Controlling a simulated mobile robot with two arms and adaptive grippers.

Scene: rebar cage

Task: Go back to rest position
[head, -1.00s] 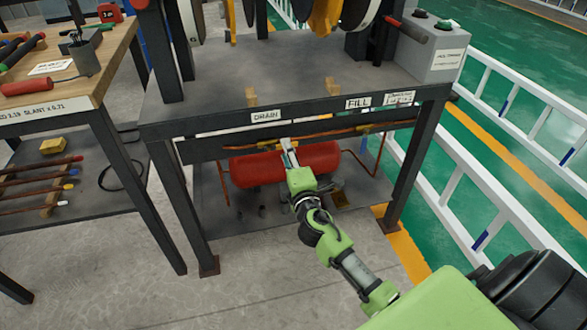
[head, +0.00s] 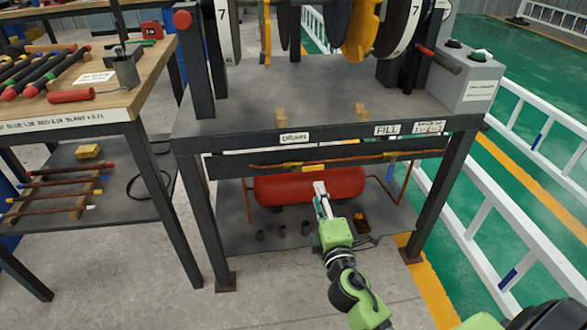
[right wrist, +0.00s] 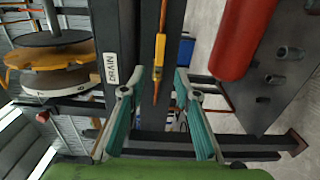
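My right gripper (head: 321,198) is on its green arm in front of the red tank (head: 280,188) under the dark workbench. In the right wrist view its teal-padded fingers (right wrist: 168,73) are apart with nothing held between them. A copper pipe (head: 350,160) with yellow fittings (head: 308,167) runs along the bench's front, above the gripper in the head view. In the right wrist view the pipe's yellow fitting (right wrist: 159,55) shows beyond the fingertips, apart from them. My left gripper is not in view.
The dark bench (head: 310,95) carries the reels and a grey control box (head: 470,80). A wooden table (head: 60,105) with rods stands left. A white railing (head: 520,215) runs along the right. Concrete floor (head: 260,270) is clear in front.

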